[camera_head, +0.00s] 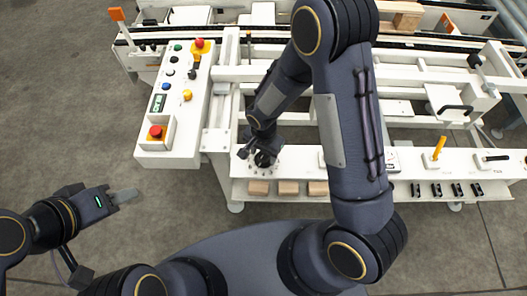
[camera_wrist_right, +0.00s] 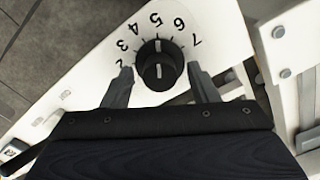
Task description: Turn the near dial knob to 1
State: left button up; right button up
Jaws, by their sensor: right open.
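The near dial knob (camera_wrist_right: 159,72) is black and round with a white pointer line. In the right wrist view the line points up toward the 5 on a printed scale. The numbers 2 to 7 show; the 1 is not visible. My right gripper (camera_wrist_right: 160,80) is open, with one finger on each side of the knob and apparent gaps between. In the head view the knob (camera_head: 265,160) is partly hidden by my right gripper (camera_head: 257,154). My left gripper (camera_head: 124,195) is over the floor at left, far from the dial; its finger gap cannot be made out.
A white control panel (camera_head: 150,153) with coloured buttons stands left of the dial. Several wooden blocks (camera_head: 289,187) sit on a shelf below it. A yellow lever (camera_head: 439,148) and black handles are to the right. My right arm hides the middle of the bench.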

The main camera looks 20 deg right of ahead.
jog(key=c, duration=1)
